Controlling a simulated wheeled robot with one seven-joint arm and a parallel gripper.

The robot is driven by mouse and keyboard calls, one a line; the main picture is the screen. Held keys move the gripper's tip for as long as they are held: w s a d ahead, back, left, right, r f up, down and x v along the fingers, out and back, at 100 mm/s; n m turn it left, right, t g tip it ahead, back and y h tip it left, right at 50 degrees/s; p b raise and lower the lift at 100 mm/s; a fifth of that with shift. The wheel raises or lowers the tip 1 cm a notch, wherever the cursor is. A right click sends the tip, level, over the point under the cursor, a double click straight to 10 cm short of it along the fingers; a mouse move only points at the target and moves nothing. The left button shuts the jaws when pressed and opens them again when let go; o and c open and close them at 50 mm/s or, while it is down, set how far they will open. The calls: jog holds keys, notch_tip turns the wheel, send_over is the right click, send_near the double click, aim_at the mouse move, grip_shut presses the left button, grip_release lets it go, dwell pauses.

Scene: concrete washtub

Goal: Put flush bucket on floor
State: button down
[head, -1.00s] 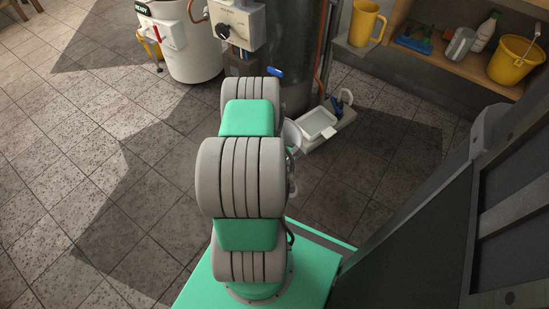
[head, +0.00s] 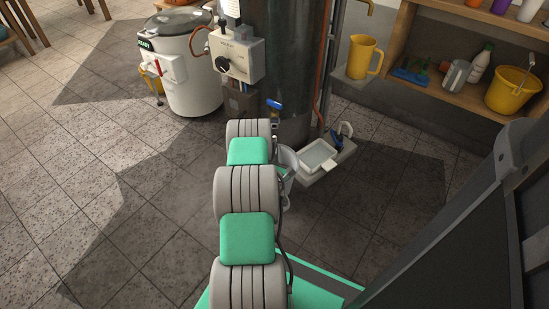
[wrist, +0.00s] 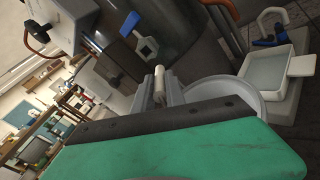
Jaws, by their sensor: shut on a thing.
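A pale grey bucket (head: 286,160), which I take as the flush bucket, shows partly behind my arm in the head view, in front of the dark cylindrical tank. In the wrist view its round rim and open top (wrist: 225,88) lie just beyond my gripper. My gripper (wrist: 160,88) is shut on a small cream-coloured grip piece, seemingly the bucket's handle. In the head view my arm hides the gripper. The tiled floor (head: 130,195) spreads around. I cannot tell whether the bucket's base touches it.
A white tray (head: 319,155) sits on a low ledge right of the bucket. A blue-handled valve (wrist: 142,38) sticks out from the tank (head: 290,75). A yellow jug (head: 363,57) and a shelf with a yellow bucket (head: 508,92) stand right. Floor at left is clear.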

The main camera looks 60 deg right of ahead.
jog(key=shift+w+d+f, duration=0.3)
jog(key=shift+d+f, duration=0.2)
jog(key=shift+f, duration=0.1)
notch_tip(320, 180, down, 3)
jog(key=shift+d+f+b, duration=0.1)
jog(key=shift+b, duration=0.7)
jog(key=c, duration=1.4)
grip_release()
